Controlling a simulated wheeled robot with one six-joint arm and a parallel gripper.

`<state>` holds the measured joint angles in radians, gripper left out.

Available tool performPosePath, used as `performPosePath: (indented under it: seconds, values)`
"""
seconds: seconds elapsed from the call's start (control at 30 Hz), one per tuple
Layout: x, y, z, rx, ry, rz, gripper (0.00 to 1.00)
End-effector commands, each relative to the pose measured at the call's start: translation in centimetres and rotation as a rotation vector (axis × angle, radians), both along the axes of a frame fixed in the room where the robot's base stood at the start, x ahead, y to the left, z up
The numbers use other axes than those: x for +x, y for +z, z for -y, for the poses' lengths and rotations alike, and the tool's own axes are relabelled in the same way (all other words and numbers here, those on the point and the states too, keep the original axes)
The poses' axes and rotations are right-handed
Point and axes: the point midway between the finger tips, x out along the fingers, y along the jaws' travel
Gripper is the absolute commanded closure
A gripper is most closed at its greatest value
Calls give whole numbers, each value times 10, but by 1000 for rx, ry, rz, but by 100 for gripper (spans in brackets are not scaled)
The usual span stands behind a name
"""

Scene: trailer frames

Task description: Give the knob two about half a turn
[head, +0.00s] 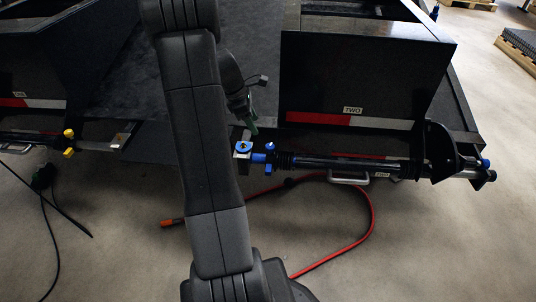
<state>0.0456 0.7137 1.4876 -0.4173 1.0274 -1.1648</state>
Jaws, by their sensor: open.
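The label TWO (352,110) is on the dark box at the right, and a smaller tag (383,175) marks the bar below it. A round blue knob (243,146) with a pale centre sits at the left end of that bar, beside smaller blue fittings (262,158). My gripper (252,122) is just above and behind the blue knob in the picture, with a green fingertip showing. It is open and appears apart from the knob. My arm hides part of the gripper and the area left of the knob.
Another bar with yellow knobs (69,133) lies at the far left. A red hose (371,215) loops across the floor in front of the right bar. A dark cable (55,190) lies at the left. Dark box walls (365,75) rise behind the bar.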

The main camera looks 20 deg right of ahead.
Motion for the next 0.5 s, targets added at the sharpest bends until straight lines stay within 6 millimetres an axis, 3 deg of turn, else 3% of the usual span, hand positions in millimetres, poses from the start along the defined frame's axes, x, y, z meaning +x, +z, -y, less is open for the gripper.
performPosePath:
  seconds: [0.03,0.2,0.37,0.5]
  values:
    - [14,-13,3,-10,34,-6,44]
    - [35,-19,8,-32,95,-22,44]
    - [35,-32,14,-33,101,-25,44]
    - [33,-58,24,-33,99,-27,44]
